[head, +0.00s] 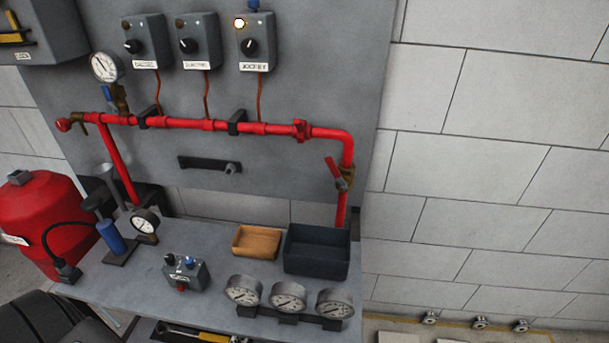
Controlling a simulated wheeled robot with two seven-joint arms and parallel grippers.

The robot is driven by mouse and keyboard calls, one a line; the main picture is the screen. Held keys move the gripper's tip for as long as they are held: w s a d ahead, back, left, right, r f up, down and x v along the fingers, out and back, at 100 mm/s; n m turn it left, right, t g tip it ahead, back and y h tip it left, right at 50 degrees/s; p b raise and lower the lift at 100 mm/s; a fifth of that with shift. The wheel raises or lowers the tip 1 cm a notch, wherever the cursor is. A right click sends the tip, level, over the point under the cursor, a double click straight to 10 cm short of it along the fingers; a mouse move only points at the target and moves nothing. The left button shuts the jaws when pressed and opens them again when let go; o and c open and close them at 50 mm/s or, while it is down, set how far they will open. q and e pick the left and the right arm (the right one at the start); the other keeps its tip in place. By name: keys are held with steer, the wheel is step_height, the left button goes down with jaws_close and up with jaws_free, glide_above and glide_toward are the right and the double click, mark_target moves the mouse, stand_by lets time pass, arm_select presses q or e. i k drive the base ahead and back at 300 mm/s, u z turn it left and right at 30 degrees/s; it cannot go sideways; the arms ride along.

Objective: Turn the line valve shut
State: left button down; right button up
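A brass valve (346,177) sits on the vertical drop of the red pipe (265,128), right of the panel's middle. Its red lever (334,170) slants up and to the left, at an angle to the pipe. A second, smaller brass fitting (80,126) sits at the pipe's far left end, beside a red cap. I cannot tell from any label which is the line valve; the red-levered one is the plainest. Neither of my grippers shows in the head view.
Control boxes (200,42) and a pressure gauge (107,67) are on the grey panel. A red tank (40,215) stands left.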

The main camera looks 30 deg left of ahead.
mark_target(329, 160)
steer(key=u, duration=0.1)
steer(key=k, duration=1)
steer(key=z, duration=0.75)
